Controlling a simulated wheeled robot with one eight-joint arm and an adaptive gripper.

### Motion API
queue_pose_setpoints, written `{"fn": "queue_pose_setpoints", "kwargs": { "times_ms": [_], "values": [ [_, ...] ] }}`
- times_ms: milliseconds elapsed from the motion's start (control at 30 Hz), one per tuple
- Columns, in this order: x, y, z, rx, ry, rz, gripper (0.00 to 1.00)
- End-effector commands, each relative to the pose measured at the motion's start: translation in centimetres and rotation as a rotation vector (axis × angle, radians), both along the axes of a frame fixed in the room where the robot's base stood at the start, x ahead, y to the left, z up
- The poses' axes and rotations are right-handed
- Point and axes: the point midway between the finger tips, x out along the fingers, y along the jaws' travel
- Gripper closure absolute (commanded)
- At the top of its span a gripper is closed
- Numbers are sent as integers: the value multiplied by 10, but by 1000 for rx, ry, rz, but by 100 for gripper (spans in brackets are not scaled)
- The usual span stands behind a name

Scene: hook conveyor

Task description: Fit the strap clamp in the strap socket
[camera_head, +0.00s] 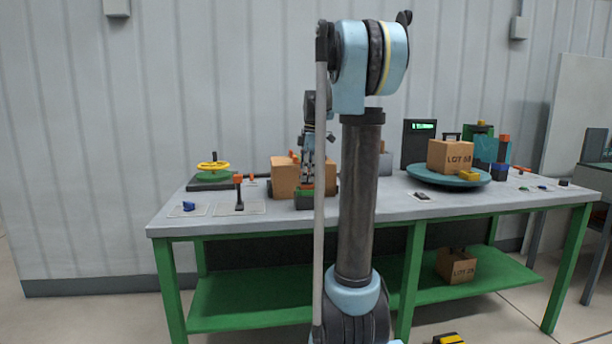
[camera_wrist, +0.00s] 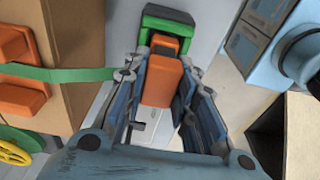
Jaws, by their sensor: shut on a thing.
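My gripper (camera_wrist: 164,68) points down at the bench, and its two fingers are closed on the orange strap clamp (camera_wrist: 161,84). The clamp's narrower orange end shows at the fingertips, against a dark part inside a green bracket (camera_wrist: 177,20), which looks like the strap socket. I cannot tell whether the clamp is seated in it or just in front. A green strap (camera_wrist: 60,74) runs from the left across the cardboard box towards the left finger. In the head view my gripper (camera_head: 307,182) is low at the box, partly hidden by my arm.
A cardboard box (camera_wrist: 78,30) with an orange fitting (camera_wrist: 22,98) stands close on the left. Blue-grey equipment (camera_wrist: 297,58) and an open-topped box (camera_wrist: 298,135) are close on the right. On the bench are a yellow handwheel (camera_head: 212,166) and a turntable (camera_head: 425,177) with a carton.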

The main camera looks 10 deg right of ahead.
Motion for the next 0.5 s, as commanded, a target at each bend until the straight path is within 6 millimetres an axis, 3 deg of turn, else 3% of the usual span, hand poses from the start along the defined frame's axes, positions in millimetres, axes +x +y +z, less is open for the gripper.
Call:
{"fn": "queue_pose_setpoints", "kwargs": {
  "times_ms": [500],
  "values": [
    [0,0,-8,0,0,0,100]
  ]
}}
